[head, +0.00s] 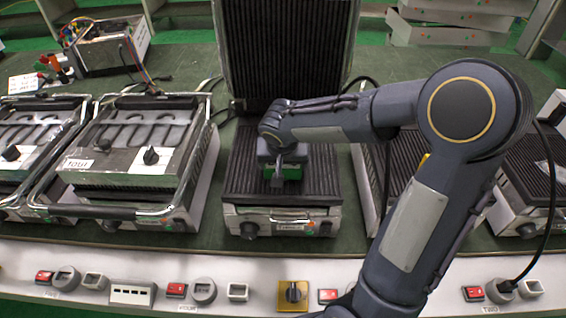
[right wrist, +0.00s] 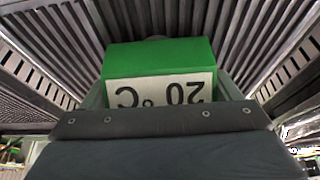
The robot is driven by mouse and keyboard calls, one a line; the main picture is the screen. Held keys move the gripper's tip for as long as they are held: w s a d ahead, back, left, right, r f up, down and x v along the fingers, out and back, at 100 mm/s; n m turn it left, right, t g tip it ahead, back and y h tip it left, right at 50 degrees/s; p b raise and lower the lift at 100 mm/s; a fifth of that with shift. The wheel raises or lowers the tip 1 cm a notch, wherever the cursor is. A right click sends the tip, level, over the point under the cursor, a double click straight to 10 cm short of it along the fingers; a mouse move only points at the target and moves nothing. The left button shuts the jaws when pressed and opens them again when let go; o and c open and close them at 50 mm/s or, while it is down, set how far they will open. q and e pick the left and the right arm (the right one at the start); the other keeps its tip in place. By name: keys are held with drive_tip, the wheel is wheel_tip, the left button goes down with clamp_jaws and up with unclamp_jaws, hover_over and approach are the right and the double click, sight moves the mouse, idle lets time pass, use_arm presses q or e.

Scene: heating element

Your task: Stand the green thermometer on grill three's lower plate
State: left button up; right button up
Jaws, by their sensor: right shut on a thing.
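The green thermometer (head: 294,173) is in my right gripper (head: 280,180), over the middle of grill three's ribbed lower plate (head: 245,180). The right gripper is shut on it; I cannot tell whether the thermometer touches the plate. In the right wrist view the green thermometer (right wrist: 160,55) fills the middle, with a white label (right wrist: 165,90) reading "20 °C" upside down. The gripper (right wrist: 155,125) hides its lower part. Grill three's upper plate (head: 285,50) stands raised behind. My left gripper is not in view.
A closed-looking grill four (head: 140,150) with a front handle bar stands to the left, another (head: 25,150) beyond it. Ribbed grills (head: 400,160) stand at right, partly behind my arm. A control strip (head: 125,270) with switches and sockets runs along the front. An opened device (head: 112,45) stands back left.

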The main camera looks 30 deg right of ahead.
drive_tip(key=o, duration=0.9)
drive_tip(key=shift+f, duration=0.1)
drive_tip(key=shift+o, duration=0.2)
drive_tip(key=shift+r+p, duration=0.25)
drive_tip(key=shift+p, duration=0.1)
drive_tip(key=p+v, duration=0.1)
drive_tip(key=v, duration=1)
drive_tip(key=s+a+f+n+t+y, duration=0.1)
drive_tip(key=s+a+n+y, duration=0.1)
drive_tip(key=s, duration=0.7)
drive_tip(key=s+a+f+n+y, duration=0.2)
drive_tip(key=s+a+y, duration=0.1)
drive_tip(key=s, duration=0.6)
drive_tip(key=shift+s+f+n+t+y, duration=0.3)
drive_tip(key=shift+f+n+t+y, duration=0.1)
drive_tip(key=shift+y, duration=0.2)
